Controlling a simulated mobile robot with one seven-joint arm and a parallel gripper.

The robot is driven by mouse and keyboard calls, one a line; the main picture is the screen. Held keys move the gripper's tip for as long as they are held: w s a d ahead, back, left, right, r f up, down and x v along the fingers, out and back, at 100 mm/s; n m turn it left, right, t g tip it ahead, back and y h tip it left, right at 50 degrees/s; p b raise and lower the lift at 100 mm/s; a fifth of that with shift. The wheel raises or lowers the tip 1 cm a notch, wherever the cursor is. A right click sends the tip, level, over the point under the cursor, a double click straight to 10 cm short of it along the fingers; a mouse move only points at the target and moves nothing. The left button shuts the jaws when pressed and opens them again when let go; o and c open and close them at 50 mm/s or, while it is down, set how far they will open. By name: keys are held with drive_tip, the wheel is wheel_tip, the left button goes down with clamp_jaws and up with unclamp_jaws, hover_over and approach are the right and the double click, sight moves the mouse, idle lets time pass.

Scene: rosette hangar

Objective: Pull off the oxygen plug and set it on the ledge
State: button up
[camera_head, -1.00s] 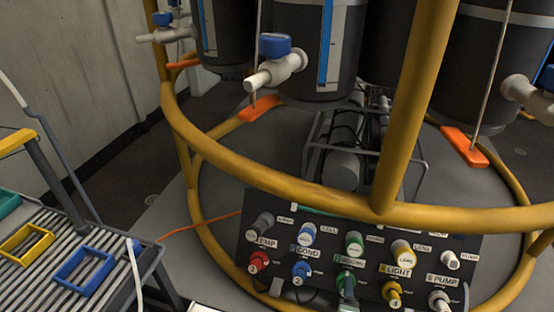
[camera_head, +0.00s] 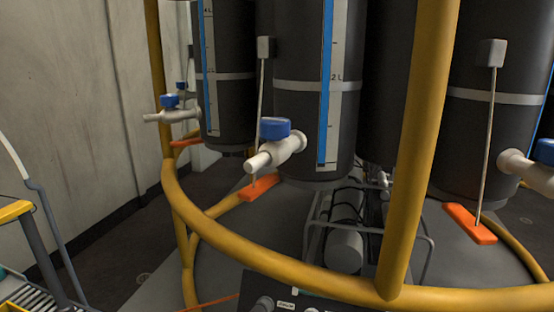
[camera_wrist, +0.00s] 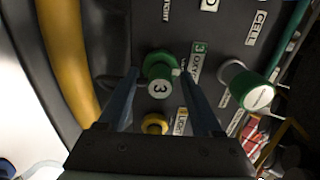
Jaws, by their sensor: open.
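My gripper (camera_wrist: 160,77) is open, with one blue-grey finger on each side of the plug in the picture. I cannot tell whether either finger touches it. In the head view the plug and my gripper are out of frame; only the top strip of the panel (camera_head: 285,305) shows. I cannot make out a ledge for certain.
A white connector with a green ring (camera_wrist: 248,88) sticks out right of the plug; a yellow plug (camera_wrist: 154,124) is near the gripper's base. A yellow rail (camera_wrist: 68,60) runs left. In the head view, a yellow tube frame (camera_head: 415,130) stands before dark tanks (camera_head: 290,120) with blue-handled taps.

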idle(0.9)
clamp_jaws()
drive_tip(key=shift+s+r+p, duration=0.1)
drive_tip(key=shift+r+p, duration=0.05)
drive_tip(key=shift+p, duration=0.25)
idle(1.0)
drive_tip(key=shift+s+a+r+p, duration=0.15)
drive_tip(key=shift+s+r+p, duration=0.2)
drive_tip(key=shift+p, duration=0.2)
drive_tip(key=shift+p+v, duration=2.4)
drive_tip(key=shift+p, duration=0.05)
drive_tip(key=shift+f, duration=0.15)
